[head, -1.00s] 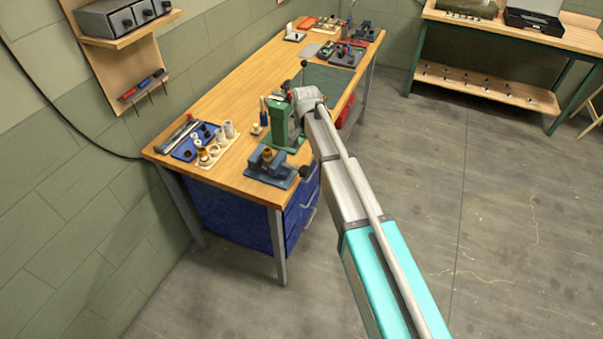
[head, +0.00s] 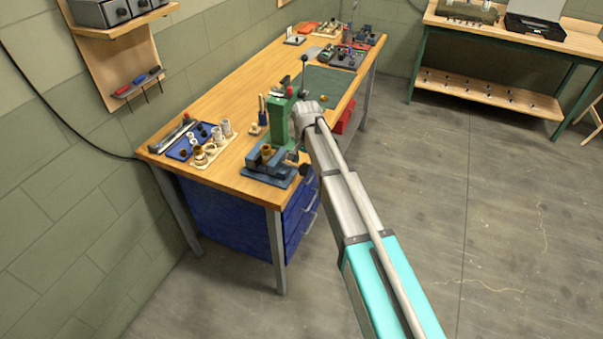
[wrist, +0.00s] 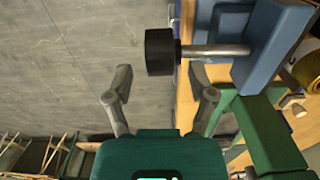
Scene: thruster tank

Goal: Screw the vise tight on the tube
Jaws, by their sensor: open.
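The blue vise (head: 264,172) stands at the near corner of the wooden bench, and a brass-coloured tube (head: 266,151) stands upright in it. In the wrist view, the vise (wrist: 272,48) is at the upper right with part of the tube (wrist: 309,70) at the edge. A metal screw shaft (wrist: 218,50) sticks out from the vise and ends in a black knob (wrist: 159,52). My gripper (wrist: 161,73) is open, its fingertips on either side of and just short of the knob. In the head view, my arm's end partly hides the gripper.
A green press (head: 278,122) stands close behind the vise; its green frame (wrist: 272,135) is close to my right finger. A blue tray (head: 182,150) and a rack of pale cylinders (head: 212,150) lie to the left. The floor beside the bench is clear.

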